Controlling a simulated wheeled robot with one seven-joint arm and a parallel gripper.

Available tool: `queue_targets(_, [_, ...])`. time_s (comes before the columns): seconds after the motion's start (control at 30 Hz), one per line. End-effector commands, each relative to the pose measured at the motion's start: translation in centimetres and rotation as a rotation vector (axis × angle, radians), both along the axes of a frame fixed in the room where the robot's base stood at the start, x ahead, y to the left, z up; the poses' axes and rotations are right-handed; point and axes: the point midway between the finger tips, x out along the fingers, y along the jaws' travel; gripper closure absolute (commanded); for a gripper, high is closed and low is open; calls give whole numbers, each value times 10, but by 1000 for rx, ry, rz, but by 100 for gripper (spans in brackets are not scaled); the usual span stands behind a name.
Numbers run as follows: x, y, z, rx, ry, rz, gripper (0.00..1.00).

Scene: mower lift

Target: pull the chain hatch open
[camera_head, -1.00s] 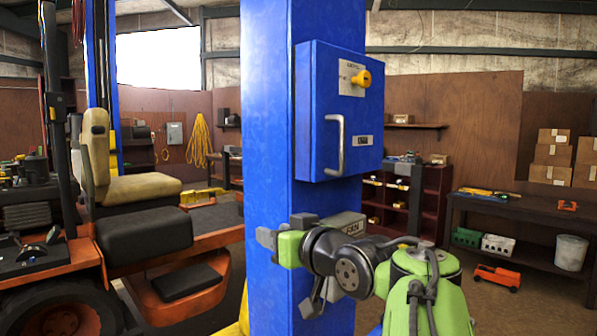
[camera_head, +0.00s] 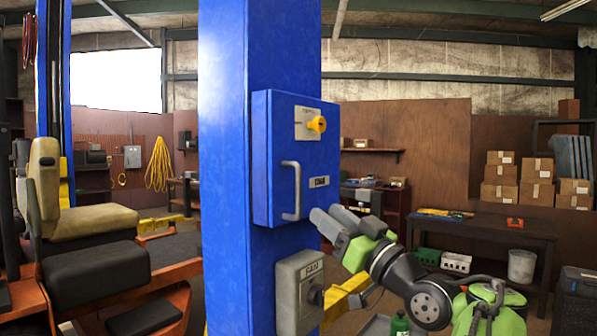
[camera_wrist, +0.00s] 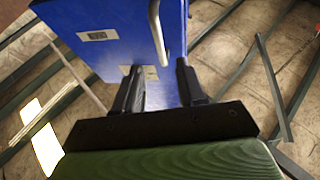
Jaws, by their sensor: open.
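The hatch is a blue box door (camera_head: 276,160) on the blue column. It has a vertical silver handle (camera_head: 297,190), a yellow knob (camera_head: 317,124) and a small label too small to read surely. It looks closed. In the wrist view the fingers (camera_wrist: 160,88) point at the blue door (camera_wrist: 118,45). The handle (camera_wrist: 156,30) shows beyond the fingertips, not between them.
A grey box marked FAN with a dark knob (camera_head: 299,290) sits on the column below the hatch. An orange mower with a tan seat (camera_head: 90,222) stands at left. A dark workbench (camera_head: 480,233) and boxes are at the back right.

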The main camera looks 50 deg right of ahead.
Motion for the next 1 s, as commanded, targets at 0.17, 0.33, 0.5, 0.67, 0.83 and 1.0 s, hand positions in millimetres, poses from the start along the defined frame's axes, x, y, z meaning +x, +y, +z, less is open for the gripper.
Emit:
queue_targets(0.17, [22,-1,17,5,0,4,60])
queue_targets(0.33, [51,-4,28,1,2,5,60])
queue_targets(0.5, [81,-9,38,1,1,3,60])
queue_targets(0.67, [92,-10,41,0,0,0,60])
queue_targets(0.83, [93,-10,39,0,0,-1,60])
queue_targets(1.0, [93,-10,38,0,1,-1,78])
